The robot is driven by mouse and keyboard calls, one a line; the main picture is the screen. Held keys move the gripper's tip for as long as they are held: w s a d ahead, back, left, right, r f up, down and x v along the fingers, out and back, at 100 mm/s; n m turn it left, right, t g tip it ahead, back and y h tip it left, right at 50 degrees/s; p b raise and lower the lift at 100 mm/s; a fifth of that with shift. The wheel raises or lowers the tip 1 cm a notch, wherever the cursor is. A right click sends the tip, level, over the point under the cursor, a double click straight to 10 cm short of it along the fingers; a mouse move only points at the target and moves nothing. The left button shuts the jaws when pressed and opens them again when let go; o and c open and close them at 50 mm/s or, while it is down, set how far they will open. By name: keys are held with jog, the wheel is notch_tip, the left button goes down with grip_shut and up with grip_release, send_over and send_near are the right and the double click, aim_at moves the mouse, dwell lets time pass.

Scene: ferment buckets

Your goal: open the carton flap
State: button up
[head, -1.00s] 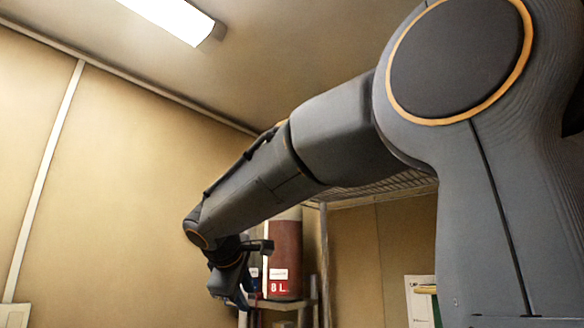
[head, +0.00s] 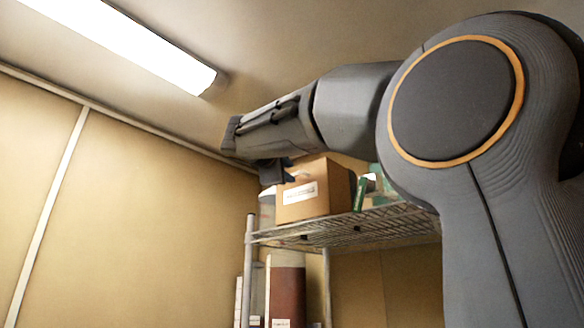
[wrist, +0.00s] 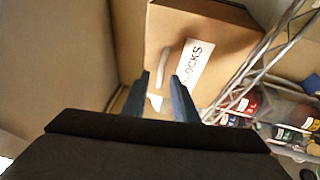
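A brown carton (head: 318,198) with a white label stands on the top wire shelf in the head view. In the wrist view the carton (wrist: 225,38) shows its labelled face, with letters ending in "LOCKS". A pale curved strip (wrist: 165,62) lies beside the label; I cannot tell whether it is part of the flap. My gripper (wrist: 159,76) is open and empty, its two blue-grey fingers pointing toward the labelled face. In the head view my gripper (head: 280,172) is by the carton's upper left. Whether the fingers touch the carton, and how the flap lies, I cannot tell.
The wire shelf (head: 345,228) carries green-and-white boxes (head: 372,184) right of the carton. A dark red container (head: 287,290) stands lower down. Several labelled bottles (wrist: 270,107) show at the right in the wrist view. The wall (head: 150,210) on the left is bare.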

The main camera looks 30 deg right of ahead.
aim_at(296, 191)
jog(key=shift+p+x, duration=0.55)
jog(key=shift+x, duration=0.9)
grip_shut()
dwell(0.4)
